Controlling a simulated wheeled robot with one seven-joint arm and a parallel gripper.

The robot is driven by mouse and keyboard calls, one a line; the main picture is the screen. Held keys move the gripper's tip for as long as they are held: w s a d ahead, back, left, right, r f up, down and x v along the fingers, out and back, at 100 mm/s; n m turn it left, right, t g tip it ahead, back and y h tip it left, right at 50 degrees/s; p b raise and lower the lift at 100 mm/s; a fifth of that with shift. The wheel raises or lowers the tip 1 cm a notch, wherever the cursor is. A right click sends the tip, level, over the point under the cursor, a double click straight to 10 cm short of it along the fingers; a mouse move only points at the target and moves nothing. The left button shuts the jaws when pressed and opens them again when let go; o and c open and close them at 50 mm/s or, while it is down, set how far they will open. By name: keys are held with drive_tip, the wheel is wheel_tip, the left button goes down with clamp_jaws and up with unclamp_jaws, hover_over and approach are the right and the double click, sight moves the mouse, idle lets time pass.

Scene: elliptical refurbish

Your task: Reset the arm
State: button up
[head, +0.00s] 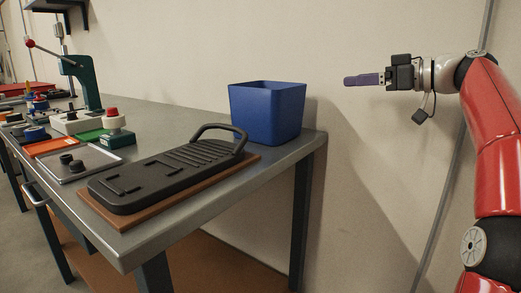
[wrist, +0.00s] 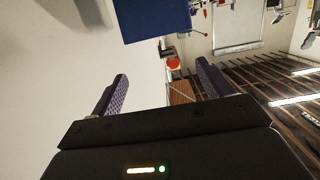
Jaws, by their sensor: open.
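My gripper (head: 362,79) is at the right of the head view, raised in the air to the right of the blue bin and clear of the table. My red arm comes in from the right edge. In the wrist view my gripper (wrist: 160,92) shows two purple ridged fingers set wide apart, with nothing between them. The gripper is open and empty.
A blue bin (head: 267,112) stands at the table's (head: 225,188) right end. A black elliptical pedal (head: 165,175) with a loop handle lies on a brown board. A tray, a green press (head: 86,83) and several small parts are further left. A wall is behind.

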drive_tip(key=s+a+f+m+g+h, duration=0.3)
drive_tip(key=s+a+f+m+h, duration=0.5)
drive_tip(key=a+f, duration=0.55)
drive_tip(key=s+d+f+m+h, duration=0.1)
drive_tip(key=s+d+f+h, duration=0.1)
drive_tip(key=s+f, duration=0.9)
drive_tip(key=s+d+f+m+g+h, duration=0.1)
drive_tip(key=s+d+f+h, duration=0.2)
drive_tip(key=s+f, duration=0.9)
drive_tip(key=shift+s+d+f+m, duration=0.3)
drive_tip(key=shift+s+d+m, duration=0.15)
drive_tip(key=shift+s, duration=0.2)
